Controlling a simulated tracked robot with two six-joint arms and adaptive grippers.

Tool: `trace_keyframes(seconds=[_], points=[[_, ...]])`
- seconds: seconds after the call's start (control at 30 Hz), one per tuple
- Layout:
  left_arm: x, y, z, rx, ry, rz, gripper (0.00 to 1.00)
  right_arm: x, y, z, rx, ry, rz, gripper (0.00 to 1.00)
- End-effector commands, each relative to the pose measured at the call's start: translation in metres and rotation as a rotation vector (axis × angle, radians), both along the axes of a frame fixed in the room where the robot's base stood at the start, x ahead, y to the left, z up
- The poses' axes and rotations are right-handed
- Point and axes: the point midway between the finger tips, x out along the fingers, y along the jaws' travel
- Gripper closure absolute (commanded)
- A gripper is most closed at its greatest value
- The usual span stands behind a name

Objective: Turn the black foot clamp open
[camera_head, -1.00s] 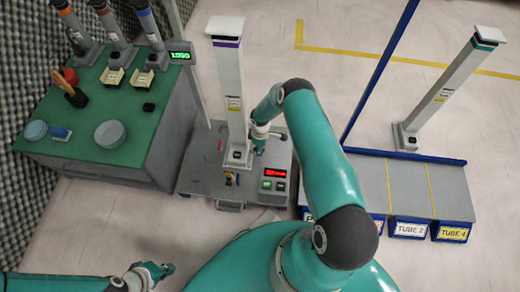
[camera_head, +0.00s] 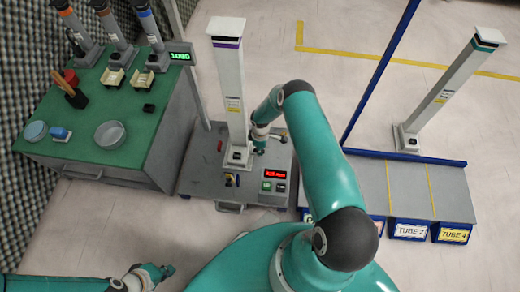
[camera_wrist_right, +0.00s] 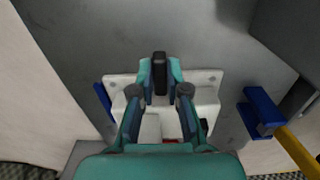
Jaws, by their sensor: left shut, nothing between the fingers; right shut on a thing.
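The black foot clamp (camera_wrist_right: 160,72) shows in the right wrist view as a short dark bar at the far edge of a pale foot plate (camera_wrist_right: 207,95). My right gripper (camera_wrist_right: 160,78) is shut on it, with one fingertip on each side. In the head view my right gripper (camera_head: 258,147) is low at the right side of the foot of a white tube (camera_head: 230,90) with a purple band, which stands upright. How far the clamp is turned I cannot tell. My left gripper (camera_head: 158,272) is shut and empty, low at the lower left, away from the tube.
The tube stands on a grey station (camera_head: 205,175) with a red display (camera_head: 275,174) and buttons. A blue and yellow lever (camera_wrist_right: 265,112) is close on the right in the wrist view. A green bench (camera_head: 75,145) is left; a blue-framed rack (camera_head: 405,185) is right.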

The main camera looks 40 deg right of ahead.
Motion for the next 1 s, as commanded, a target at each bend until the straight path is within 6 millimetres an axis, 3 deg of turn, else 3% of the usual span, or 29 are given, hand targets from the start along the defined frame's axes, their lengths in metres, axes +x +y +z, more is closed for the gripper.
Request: trace_keyframes(seconds=[0.37, 1.0], points=[[0.0, 0.0, -0.007, 0.0, 0.0, 0.0, 1.0, -0.002, 0.002, -0.002, 0.002, 0.006, -0.223, 1.0], [0.0, 0.0, -0.017, 0.0, 0.0, 0.0, 1.0, -0.004, 0.005, -0.001, 0.0, 0.009, -0.826, 1.0]])
